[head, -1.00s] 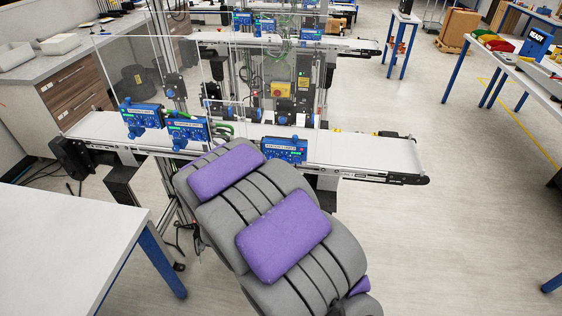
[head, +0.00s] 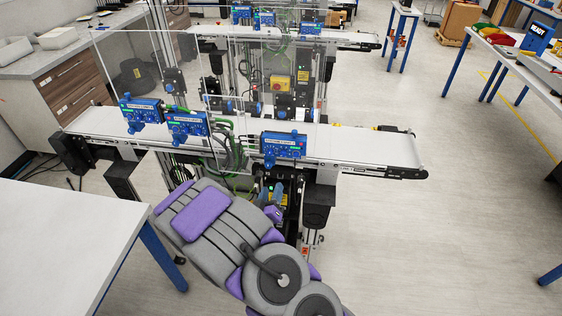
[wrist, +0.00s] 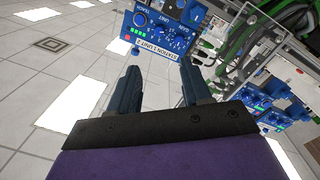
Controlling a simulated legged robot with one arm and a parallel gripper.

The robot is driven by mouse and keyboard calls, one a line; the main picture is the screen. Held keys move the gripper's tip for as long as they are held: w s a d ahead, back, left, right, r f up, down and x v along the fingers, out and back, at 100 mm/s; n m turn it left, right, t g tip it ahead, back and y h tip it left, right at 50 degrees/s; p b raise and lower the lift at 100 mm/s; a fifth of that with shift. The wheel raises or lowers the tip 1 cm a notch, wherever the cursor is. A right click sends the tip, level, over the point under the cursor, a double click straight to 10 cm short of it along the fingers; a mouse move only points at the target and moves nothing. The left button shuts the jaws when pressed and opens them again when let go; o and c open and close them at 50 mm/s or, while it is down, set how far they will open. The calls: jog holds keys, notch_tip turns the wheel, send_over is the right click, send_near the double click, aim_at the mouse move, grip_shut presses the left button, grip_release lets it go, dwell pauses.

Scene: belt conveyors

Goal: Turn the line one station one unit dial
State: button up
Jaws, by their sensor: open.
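A blue control panel (head: 284,146) is fixed at the front edge of the near conveyor, right of two similar panels. In the wrist view what looks like the same panel (wrist: 160,32) appears upside down, with a white station label. A row of round dials (wrist: 161,26) and green lights show on its face; the small lettering is hard to read. My gripper (wrist: 160,68) is open and empty, its two dark fingers pointing at the panel and apart from it. In the head view the gripper (head: 277,194) is below and in front of the panel, partly hidden by my arm.
Two more blue panels, left (head: 142,112) and middle (head: 187,125), sit along the near conveyor (head: 360,148). Clear guard sheets stand behind them. A white table (head: 60,240) is at the front left. Open floor (head: 450,240) lies to the right.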

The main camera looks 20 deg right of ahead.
aim_at(283, 155)
jog(key=b+x, duration=0.5)
jog(key=x, duration=1.1)
jog(key=shift+d, duration=0.1)
grip_shut()
